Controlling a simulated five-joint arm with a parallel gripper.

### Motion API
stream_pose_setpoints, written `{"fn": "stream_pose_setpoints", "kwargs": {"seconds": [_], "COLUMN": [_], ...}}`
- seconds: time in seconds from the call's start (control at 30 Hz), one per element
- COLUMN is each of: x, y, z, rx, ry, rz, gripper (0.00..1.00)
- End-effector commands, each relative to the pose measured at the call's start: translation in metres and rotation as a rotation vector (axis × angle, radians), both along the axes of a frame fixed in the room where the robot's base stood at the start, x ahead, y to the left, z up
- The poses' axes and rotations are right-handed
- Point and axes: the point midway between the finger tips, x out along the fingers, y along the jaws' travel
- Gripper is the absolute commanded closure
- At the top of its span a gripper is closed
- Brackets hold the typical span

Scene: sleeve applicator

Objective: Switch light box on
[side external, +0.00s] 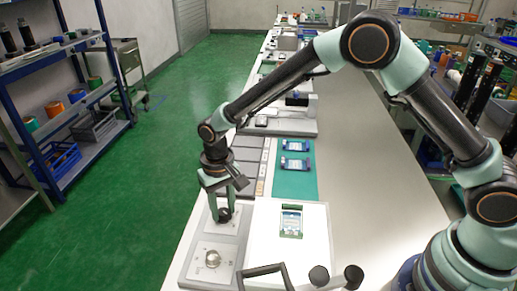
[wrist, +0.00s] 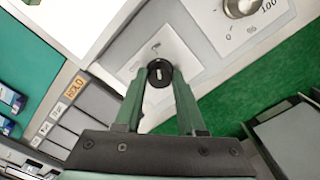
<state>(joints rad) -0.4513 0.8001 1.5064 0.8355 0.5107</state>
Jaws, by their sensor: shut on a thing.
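The light box has a bright white top (side external: 312,252) in the side external view, with a small green-framed item (side external: 291,221) lying on it. Beside it on the left is a grey control panel (side external: 232,247) with a black rotary switch (side external: 224,214) and a silver dial (side external: 212,258). My gripper (side external: 225,209) points down at the black switch. In the wrist view my gripper (wrist: 160,78) has its fingers on either side of the black switch (wrist: 160,71), closed on it. The switch's pale mark runs roughly up the picture. The silver dial (wrist: 243,5) is partly cut off.
A teal mat (side external: 296,181) with two blue-labelled items lies behind the light box. Dark trays (side external: 247,158) line the bench left of it. A black handle (side external: 266,272) and dark knobs stand at the front. The bench to the right is clear.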

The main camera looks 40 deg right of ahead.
Motion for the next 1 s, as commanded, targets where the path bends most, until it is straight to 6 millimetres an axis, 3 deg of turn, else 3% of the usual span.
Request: {"fn": "stream_pose_setpoints", "kwargs": {"seconds": [0.03, 0.07, 0.1, 0.13, 0.57, 1.0], "x": [0.001, 0.001, 0.001, 0.001, 0.001, 0.001], "y": [0.000, 0.000, 0.000, 0.000, 0.000, 0.000], "z": [0.001, 0.001, 0.001, 0.001, 0.009, 0.093], "rx": [0.001, 0.001, 0.001, 0.001, 0.001, 0.003], "ry": [-0.001, -0.001, -0.001, -0.001, -0.002, -0.005], "rz": [-0.002, -0.001, -0.001, -0.001, 0.000, 0.000], "gripper": [1.00, 0.50, 0.34, 0.31, 0.31, 0.31]}}
